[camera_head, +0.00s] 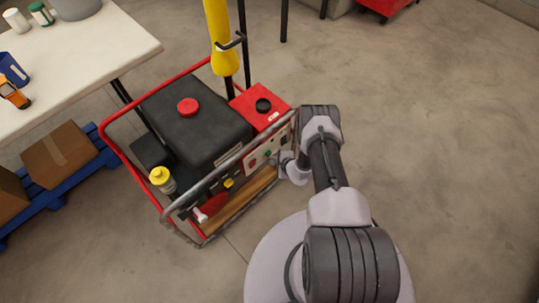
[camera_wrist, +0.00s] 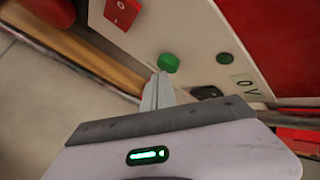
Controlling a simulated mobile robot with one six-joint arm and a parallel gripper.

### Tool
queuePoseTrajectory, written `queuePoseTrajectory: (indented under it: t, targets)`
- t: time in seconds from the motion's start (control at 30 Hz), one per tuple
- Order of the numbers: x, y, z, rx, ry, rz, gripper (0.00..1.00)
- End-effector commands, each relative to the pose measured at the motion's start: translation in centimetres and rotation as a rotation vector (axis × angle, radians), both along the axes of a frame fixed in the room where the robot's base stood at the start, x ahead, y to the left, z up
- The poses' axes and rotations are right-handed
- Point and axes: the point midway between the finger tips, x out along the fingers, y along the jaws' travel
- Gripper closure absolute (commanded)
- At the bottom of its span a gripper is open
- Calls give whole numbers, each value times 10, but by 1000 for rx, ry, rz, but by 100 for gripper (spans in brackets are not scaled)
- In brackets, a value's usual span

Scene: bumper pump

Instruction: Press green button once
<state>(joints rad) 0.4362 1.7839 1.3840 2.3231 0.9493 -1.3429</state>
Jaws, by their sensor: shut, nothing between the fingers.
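The green button (camera_wrist: 169,63) is a raised round green cap on the pale control panel (camera_wrist: 190,35) in the wrist view. My gripper (camera_wrist: 160,78) is shut and empty, and its tip appears just below the green button in that view. Whether the tip touches the button I cannot tell. In the head view the panel (camera_head: 257,160) is on the near right side of the red-framed machine (camera_head: 205,125). My gripper (camera_head: 279,157) is beside that panel there, partly hidden by my arm.
A red switch (camera_wrist: 122,12), a dark green round part (camera_wrist: 223,58) and a black socket (camera_wrist: 206,92) are near the button. A grey tube rail (camera_head: 235,157) runs along the machine's near side. A white table (camera_head: 75,50) stands at the left. Floor at the right is clear.

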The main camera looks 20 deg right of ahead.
Motion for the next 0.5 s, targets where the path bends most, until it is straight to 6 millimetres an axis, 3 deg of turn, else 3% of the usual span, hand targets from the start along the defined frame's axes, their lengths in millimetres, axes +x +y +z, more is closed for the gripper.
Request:
queuePoseTrajectory:
  t: [0.5]
  targets:
    - [6,2,0,-1,0,1,100]
